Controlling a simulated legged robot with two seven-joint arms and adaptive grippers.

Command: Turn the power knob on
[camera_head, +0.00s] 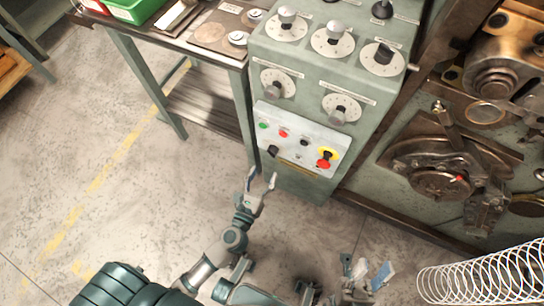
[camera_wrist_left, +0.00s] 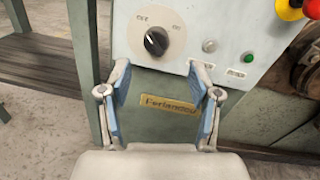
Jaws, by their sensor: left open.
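The power knob (camera_head: 273,151) is a black knob at the lower left of the white control panel (camera_head: 300,170). In the left wrist view the power knob (camera_wrist_left: 156,41) sits on a pale round dial with small labels above it; its ridge looks slanted, but I cannot surely read its setting. My left gripper (camera_head: 262,177) is open and empty, just below the knob and apart from it. In the left wrist view its fingers (camera_wrist_left: 160,100) are spread, with the knob beyond and above them. My right gripper (camera_head: 371,272) is low at the bottom, its blue pads apart and empty.
A red and yellow emergency button (camera_head: 325,160) and small buttons share the panel. Larger dials (camera_head: 333,42) are above. A workbench (camera_head: 150,35) stands left, a heavy machine (camera_head: 440,180) right. A white spring (camera_head: 485,277) is at lower right. Floor around the left arm is clear.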

